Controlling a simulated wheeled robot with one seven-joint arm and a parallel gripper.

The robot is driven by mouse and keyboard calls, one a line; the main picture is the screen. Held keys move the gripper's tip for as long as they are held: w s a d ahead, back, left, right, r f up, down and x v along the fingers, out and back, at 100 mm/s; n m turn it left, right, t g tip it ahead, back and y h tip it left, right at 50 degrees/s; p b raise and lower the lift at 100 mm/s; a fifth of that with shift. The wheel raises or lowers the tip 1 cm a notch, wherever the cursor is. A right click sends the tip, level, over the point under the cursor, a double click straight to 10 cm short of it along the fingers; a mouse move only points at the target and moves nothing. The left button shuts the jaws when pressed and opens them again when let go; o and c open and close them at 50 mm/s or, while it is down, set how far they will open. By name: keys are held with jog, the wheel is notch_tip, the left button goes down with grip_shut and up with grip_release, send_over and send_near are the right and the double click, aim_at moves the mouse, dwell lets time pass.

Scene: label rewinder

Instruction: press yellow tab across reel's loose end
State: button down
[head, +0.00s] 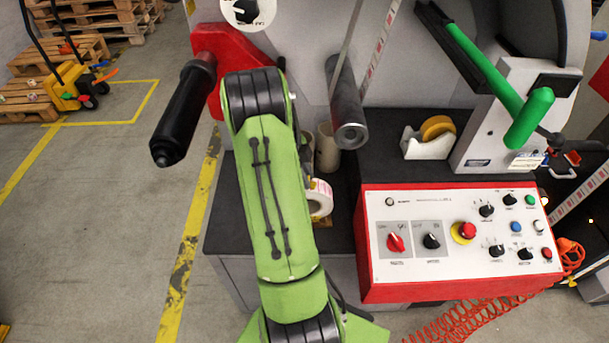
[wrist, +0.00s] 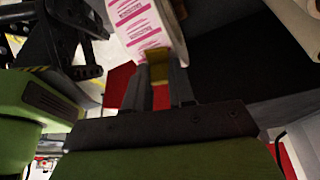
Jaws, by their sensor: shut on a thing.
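The reel (head: 320,199) of white labels with pink print sits on the dark bench top, partly hidden by my green arm in the head view. In the wrist view, the reel (wrist: 142,22) is close ahead of my gripper (wrist: 160,75). A small yellow tab (wrist: 158,56) is held between my two fingertips, at the lower edge of the reel's printed face. It looks to touch or nearly touch the labels; I cannot tell which, and the loose end is not clear. In the head view my gripper is hidden behind my arm.
A yellow tape roll (head: 437,128) sits in a white dispenser right of the reel. Cardboard cores (head: 326,149) stand behind the reel. A grey roller (head: 347,108) and a black spindle (head: 184,112) jut out above. The red-edged control panel (head: 459,238) is at right.

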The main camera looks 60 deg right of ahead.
jog(key=shift+f, duration=0.1)
jog(key=c, duration=0.9)
grip_release()
jog(key=shift+o, duration=0.2)
jog(key=p+v, duration=0.4)
jog(key=v, duration=1.1)
jog(key=shift+r, duration=0.35)
jog(key=shift+w, duration=0.2)
